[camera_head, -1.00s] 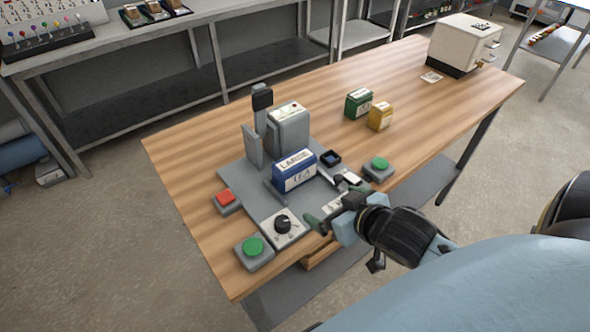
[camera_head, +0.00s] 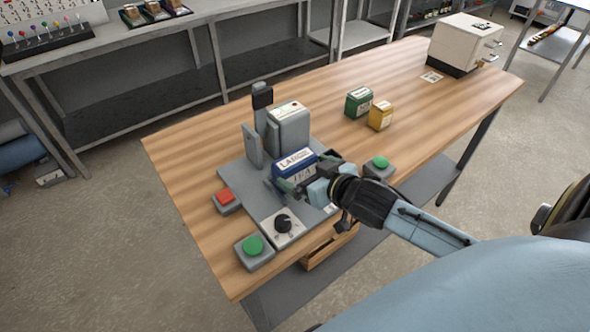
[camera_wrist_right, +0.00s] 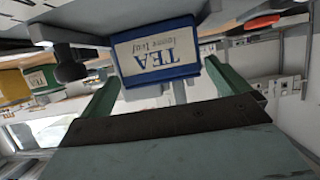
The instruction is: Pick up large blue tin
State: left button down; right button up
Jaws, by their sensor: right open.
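The large blue tin (camera_head: 291,163) stands upright on the grey machine plate, its white label showing "LA" and part of "TEA". In the right wrist view the blue tin (camera_wrist_right: 157,55) appears upside down, ahead of the fingers. My right gripper (camera_head: 302,187) is at the tin's near side and hides part of its front. In the right wrist view the two green fingers of the right gripper (camera_wrist_right: 160,85) are spread apart, roughly one on each side of the tin. I cannot tell whether they touch it. My left gripper is not in view.
The grey plate (camera_head: 235,180) carries an upright machine (camera_head: 288,130) behind the tin and a dial box (camera_head: 283,226) in front. A red button (camera_head: 226,197) and green buttons (camera_head: 253,246) flank it. Green (camera_head: 358,102) and yellow (camera_head: 380,115) tins stand farther back on the table.

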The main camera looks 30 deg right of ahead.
aim_at(302, 169)
jog(key=shift+x, duration=2.55)
jog(key=shift+r, duration=0.1)
jog(key=c, duration=0.8)
